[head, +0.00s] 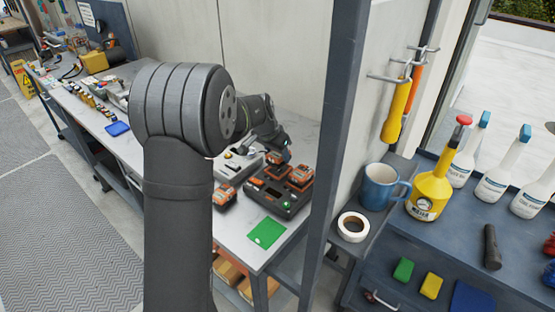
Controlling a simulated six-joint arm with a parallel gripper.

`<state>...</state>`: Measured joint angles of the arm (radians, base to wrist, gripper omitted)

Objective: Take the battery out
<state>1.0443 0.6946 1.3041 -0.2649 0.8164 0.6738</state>
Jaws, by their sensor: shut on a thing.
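A dark charger (289,206) sits on the light bench, right of my arm. An orange-and-black battery (301,177) sits on the charger's right side. Another orange-and-black battery (276,160) shows at the charger's back, right under my gripper (280,150). My gripper reaches down from the far side and is shut on this back battery. The fingers are small and partly hidden, and I cannot tell whether that battery is seated or lifted. A further orange-and-black battery (224,195) lies left of the charger, partly behind my arm.
A green card (267,232) lies at the bench's near end. A grey post (340,130) stands close to the charger's right. A blue mug (381,187), a white tape roll (354,227) and a yellow sprayer (433,185) stand right of it. A light-grey device (243,160) sits left of my gripper.

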